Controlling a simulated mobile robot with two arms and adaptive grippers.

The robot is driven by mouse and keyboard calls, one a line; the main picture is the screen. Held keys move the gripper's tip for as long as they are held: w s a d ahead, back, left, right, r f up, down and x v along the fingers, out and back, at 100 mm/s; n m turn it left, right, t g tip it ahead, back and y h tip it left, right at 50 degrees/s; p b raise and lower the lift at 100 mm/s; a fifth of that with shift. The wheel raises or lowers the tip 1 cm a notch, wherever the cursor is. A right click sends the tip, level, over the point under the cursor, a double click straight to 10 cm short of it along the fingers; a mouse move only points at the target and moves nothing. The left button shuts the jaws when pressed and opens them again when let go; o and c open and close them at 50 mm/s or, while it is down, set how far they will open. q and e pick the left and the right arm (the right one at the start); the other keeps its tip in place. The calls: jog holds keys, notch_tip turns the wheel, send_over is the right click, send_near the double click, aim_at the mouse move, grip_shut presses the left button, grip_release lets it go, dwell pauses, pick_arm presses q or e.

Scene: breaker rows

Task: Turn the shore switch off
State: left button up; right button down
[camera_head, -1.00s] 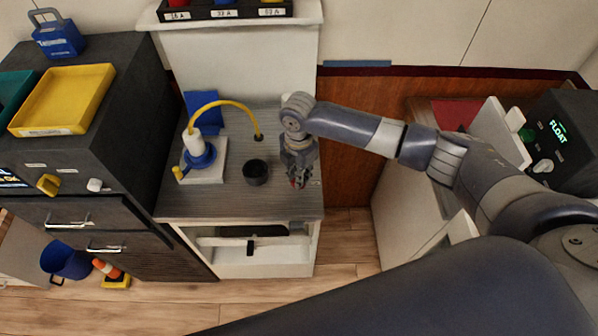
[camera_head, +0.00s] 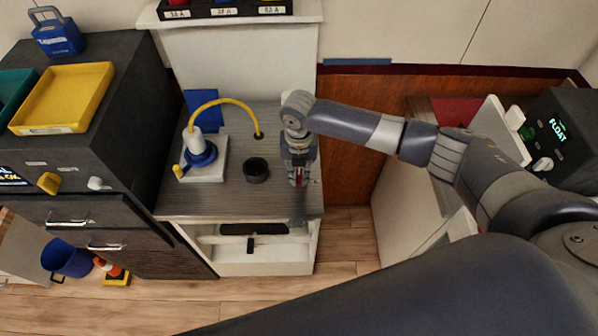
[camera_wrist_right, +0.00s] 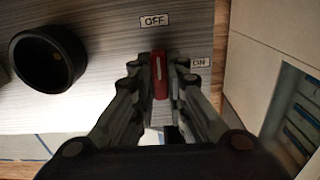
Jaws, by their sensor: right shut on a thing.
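The shore switch shows as a red handle (camera_wrist_right: 159,75) in the right wrist view and as a bit of red in the head view, at the front right of the grey counter. My right gripper (camera_head: 298,181) is shut on this handle, with a fingertip on each side. In the wrist view the handle points up the picture, roughly in line with the OFF label (camera_wrist_right: 154,20). The ON label (camera_wrist_right: 200,62) is to the right of the handle. The switch's base is partly hidden by my fingers. My left gripper is out of view.
A black cup (camera_head: 255,171) stands on the counter (camera_head: 225,204) left of my gripper; it also shows in the wrist view (camera_wrist_right: 48,58). Further left is a white-and-blue plug (camera_head: 202,152) with a yellow cable (camera_head: 225,103). The counter's front edge is close to my gripper.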

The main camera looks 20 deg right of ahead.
aim_at(299, 175)
jog(key=shift+n, duration=0.4)
jog(key=c, duration=1.6)
grip_release()
notch_tip(299, 175, up, 12)
